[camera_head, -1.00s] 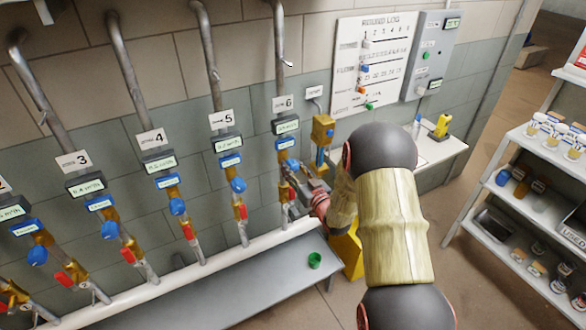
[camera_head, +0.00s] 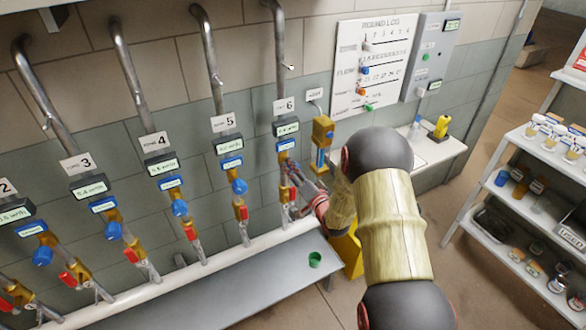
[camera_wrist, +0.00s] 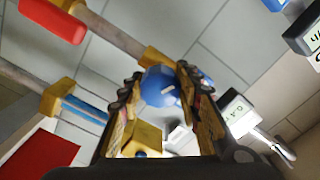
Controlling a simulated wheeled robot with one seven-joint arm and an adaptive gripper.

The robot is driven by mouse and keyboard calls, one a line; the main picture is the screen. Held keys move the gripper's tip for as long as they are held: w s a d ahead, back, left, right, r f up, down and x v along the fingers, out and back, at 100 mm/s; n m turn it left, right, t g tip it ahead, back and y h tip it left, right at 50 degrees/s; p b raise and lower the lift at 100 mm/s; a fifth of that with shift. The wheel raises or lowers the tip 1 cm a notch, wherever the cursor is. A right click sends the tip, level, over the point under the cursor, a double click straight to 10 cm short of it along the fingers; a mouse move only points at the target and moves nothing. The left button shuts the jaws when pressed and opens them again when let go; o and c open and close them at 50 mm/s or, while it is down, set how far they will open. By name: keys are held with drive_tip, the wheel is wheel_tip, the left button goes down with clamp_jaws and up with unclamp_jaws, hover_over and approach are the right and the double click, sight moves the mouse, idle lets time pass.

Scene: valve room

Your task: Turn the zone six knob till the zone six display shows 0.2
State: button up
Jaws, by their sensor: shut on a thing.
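The zone six line hangs under the "6" sign (camera_head: 284,107), with the zone six display (camera_head: 287,128) and a blue tag below it. The display's digits are too small to read in the head view. In the wrist view a display (camera_wrist: 238,110) beside the knob, likely the same one, seems to read about 0.4. The round blue zone six knob (camera_wrist: 160,87) sits between my fingertips. My gripper (camera_wrist: 158,92) is shut on it, one finger on each side. In the head view my gripper (camera_head: 293,172) largely hides the knob.
The zone five line with its blue knob (camera_head: 239,187) runs close on the left. A red handle (camera_wrist: 52,18) sits on the pipe near the knob. A yellow fitting (camera_head: 322,130) is just right. A grey trough with a green cup (camera_head: 314,259) lies below.

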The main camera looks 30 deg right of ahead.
drive_tip(key=shift+m+p, duration=0.3)
drive_tip(key=shift+m, duration=0.9)
drive_tip(key=o, duration=1.2)
drive_tip(key=shift+s, duration=0.1)
drive_tip(key=s, duration=1.1)
drive_tip(key=shift+s, duration=0.4)
